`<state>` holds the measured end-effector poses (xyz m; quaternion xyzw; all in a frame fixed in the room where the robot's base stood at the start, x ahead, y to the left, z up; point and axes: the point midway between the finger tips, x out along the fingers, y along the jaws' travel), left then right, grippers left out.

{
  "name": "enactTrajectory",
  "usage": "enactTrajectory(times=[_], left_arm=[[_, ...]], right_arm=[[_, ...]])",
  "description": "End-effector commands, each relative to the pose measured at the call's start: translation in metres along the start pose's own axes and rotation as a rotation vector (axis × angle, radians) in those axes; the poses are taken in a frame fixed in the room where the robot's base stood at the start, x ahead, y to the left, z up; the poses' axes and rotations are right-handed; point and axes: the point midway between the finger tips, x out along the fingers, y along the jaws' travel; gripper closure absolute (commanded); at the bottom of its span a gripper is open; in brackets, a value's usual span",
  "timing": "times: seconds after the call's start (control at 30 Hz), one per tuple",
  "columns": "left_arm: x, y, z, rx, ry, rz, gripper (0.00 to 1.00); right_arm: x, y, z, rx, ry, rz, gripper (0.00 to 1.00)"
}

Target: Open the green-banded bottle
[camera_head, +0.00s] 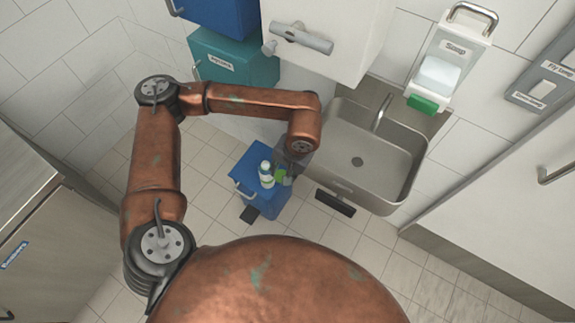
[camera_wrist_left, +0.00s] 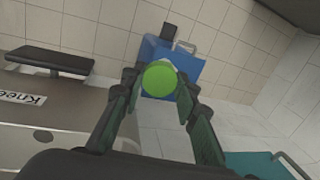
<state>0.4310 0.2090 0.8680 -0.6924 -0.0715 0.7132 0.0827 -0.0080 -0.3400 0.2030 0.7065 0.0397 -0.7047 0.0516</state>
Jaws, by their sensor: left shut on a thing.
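I cannot tell whether the cap still touches the bottle, as the cap and fingers hide what lies beneath. My right gripper is not in view.
A steel sink (camera_head: 358,161) is just right of the gripper, with a black knee pad (camera_head: 335,203) below its front edge. A teal bin (camera_head: 235,62) and a white wall unit (camera_head: 352,58) stand behind. A soap dispenser (camera_head: 447,62) hangs at right. The tiled floor in front is free.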

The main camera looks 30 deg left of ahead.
Motion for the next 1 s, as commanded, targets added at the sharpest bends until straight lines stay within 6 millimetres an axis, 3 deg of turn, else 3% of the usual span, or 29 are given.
enactTrajectory(times=[0.4, 0.8, 1.0], left_arm=[[-0.004, -0.004, 0.002, -0.021, 0.045, 0.135, 1.0], [0.098, -0.039, -0.052, -0.373, 0.023, 0.195, 1.0], [0.139, -0.053, -0.076, -0.522, 0.024, 0.22, 1.0]], right_arm=[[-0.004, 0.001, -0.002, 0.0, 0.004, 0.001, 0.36], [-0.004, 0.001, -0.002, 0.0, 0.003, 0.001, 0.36], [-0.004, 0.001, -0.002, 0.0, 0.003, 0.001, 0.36]])
